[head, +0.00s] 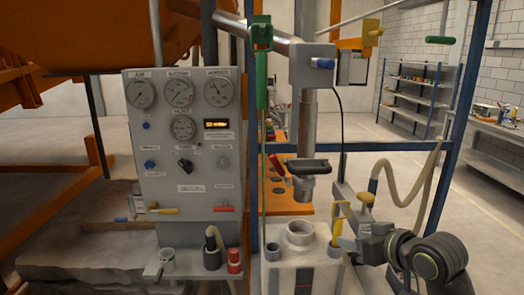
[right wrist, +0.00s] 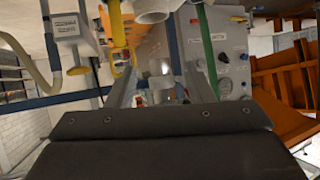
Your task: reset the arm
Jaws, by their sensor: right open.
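My right arm comes in from the lower right in the head view. Its gripper (head: 352,244) is open beside a yellow-handled lever (head: 340,215) at the right of a pale box with a round neck (head: 299,234). I cannot tell whether it touches the lever. In the right wrist view the two fingers (right wrist: 158,92) stand apart with nothing seen gripped between them. My left gripper is not in the head view.
A grey gauge panel (head: 191,200) stands left of centre, with a small shelf of cups below it. A vertical metal cylinder (head: 307,120) hangs above the box. A blue post (head: 448,150) and a pale hose (head: 409,200) stand close to my right arm. Open floor lies behind.

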